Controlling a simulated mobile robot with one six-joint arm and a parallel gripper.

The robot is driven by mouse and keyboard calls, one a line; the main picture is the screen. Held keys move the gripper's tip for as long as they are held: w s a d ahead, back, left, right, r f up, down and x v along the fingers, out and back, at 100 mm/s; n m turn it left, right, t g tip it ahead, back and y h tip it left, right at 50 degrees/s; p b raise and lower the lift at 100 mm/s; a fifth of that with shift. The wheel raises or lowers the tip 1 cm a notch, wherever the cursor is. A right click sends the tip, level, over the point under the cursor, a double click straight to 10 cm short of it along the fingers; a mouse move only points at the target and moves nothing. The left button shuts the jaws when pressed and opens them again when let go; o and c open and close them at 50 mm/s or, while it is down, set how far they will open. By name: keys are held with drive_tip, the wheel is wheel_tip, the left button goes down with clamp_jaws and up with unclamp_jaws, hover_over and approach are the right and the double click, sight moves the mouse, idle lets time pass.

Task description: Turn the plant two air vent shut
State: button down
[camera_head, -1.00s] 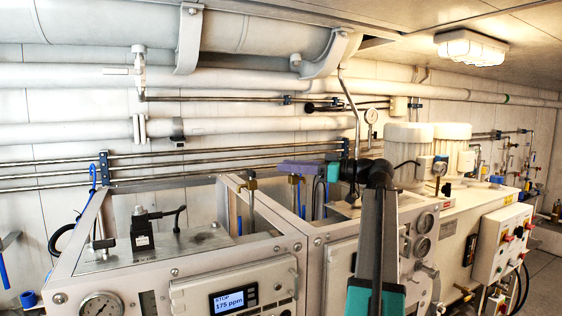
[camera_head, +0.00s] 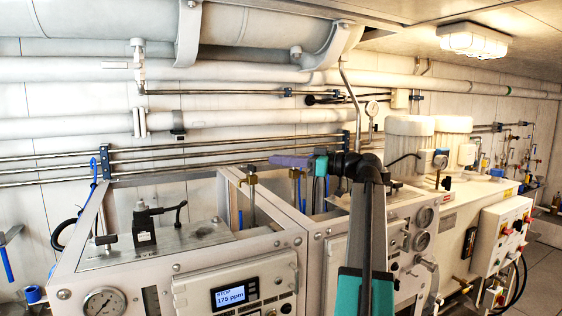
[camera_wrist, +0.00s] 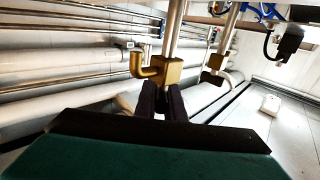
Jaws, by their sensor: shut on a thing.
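The plant two air vent is most likely the brass fitting (camera_wrist: 168,70) on a steel pipe with a short curved side spout, in the wrist view. My gripper's dark jaws (camera_wrist: 163,92) are shut on its lower part. In the head view, my purple gripper (camera_head: 278,161) reaches in from the right over the right-hand open frame. A brass fitting (camera_head: 295,174) shows just under it, partly hidden. I cannot tell how far the vent is turned.
A second brass fitting (camera_wrist: 212,76) on its own pipe stands close behind; it also shows left of my gripper in the head view (camera_head: 250,181). Frame rails surround both. A black valve (camera_head: 143,230) stands on the left panel. Pipes (camera_head: 220,145) run along the wall behind.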

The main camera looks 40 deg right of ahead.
drive_tip(key=shift+f+m+h+b, duration=0.15)
drive_tip(key=shift+m+h+b, duration=0.3)
drive_tip(key=shift+b, duration=0.3)
drive_tip(key=shift+w+d+m+t+h+b, duration=0.15)
drive_tip(key=shift+d+m+h+b, duration=0.3)
drive_tip(key=shift+m+h+b, duration=1.15)
drive_tip(key=shift+s+d+m+t+h+b, duration=0.1)
drive_tip(key=shift+d+m+t+h+b, duration=0.55)
drive_tip(key=shift+h, duration=1.7)
drive_tip(key=shift+w+d+m+g+h+b, duration=0.2)
drive_tip(key=shift+m+h+b, duration=0.5)
drive_tip(key=shift+m+h, duration=1.05)
drive_tip(key=shift+s+d+h, duration=0.2)
drive_tip(key=shift+h, duration=0.45)
drive_tip(key=c, duration=1.8)
unclamp_jaws()
drive_tip(key=shift+c, duration=0.2)
drive_tip(key=shift+s+a, duration=0.1)
